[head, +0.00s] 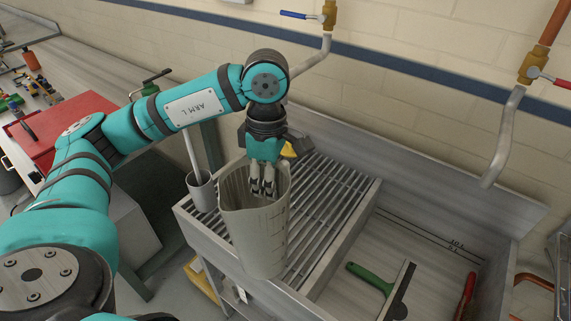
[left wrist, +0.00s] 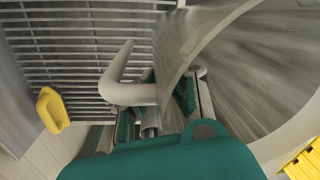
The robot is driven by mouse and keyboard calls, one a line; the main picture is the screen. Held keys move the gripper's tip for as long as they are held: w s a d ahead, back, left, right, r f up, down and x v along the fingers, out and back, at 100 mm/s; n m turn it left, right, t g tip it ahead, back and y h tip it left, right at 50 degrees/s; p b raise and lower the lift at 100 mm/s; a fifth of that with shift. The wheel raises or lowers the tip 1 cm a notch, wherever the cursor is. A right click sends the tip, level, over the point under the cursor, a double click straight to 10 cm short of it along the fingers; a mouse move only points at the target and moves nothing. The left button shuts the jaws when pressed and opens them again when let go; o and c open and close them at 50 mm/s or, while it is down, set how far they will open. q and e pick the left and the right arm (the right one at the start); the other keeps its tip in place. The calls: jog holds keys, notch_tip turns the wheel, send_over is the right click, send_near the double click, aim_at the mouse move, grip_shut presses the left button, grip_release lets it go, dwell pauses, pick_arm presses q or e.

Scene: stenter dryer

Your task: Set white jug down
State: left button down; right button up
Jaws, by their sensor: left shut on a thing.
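The white jug (head: 258,232), a tall light-grey measuring jug with marks on its side, stands upright in the middle of the head view, in front of the slatted metal drain rack (head: 335,190). My left gripper (head: 264,187) reaches down at the jug's rim and is shut on the jug's handle. The left wrist view shows the handle (left wrist: 127,85) at the fingers (left wrist: 165,118) and the jug's wall (left wrist: 235,60) beside them. The jug's base overlaps the rack's front edge in the head view; I cannot tell whether it touches anything. My right gripper is not in view.
A grey cup-like holder (head: 201,192) is left of the jug. A yellow object (head: 291,148) lies behind my gripper. The sink basin (head: 420,240) at right holds a green-handled squeegee (head: 372,278) and a red-handled tool (head: 466,295). Bare rack slats show right of the jug.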

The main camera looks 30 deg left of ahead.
pick_arm(q)
jog(key=w+a+f+p, duration=0.2)
jog(key=w, duration=0.3)
jog(key=w+a+f+p, duration=0.1)
jog(key=w+f+p, duration=0.1)
jog(key=w, duration=0.4)
jog(key=shift+w+a+f+p, duration=0.3)
jog(key=shift+a+f+p, duration=0.1)
jog(key=shift+p, duration=0.4)
jog(key=shift+d, duration=0.1)
jog(key=c, duration=1.9)
grip_release()
jog(key=shift+f, duration=0.15)
jog(key=o, duration=0.5)
jog(key=shift+c, duration=0.2)
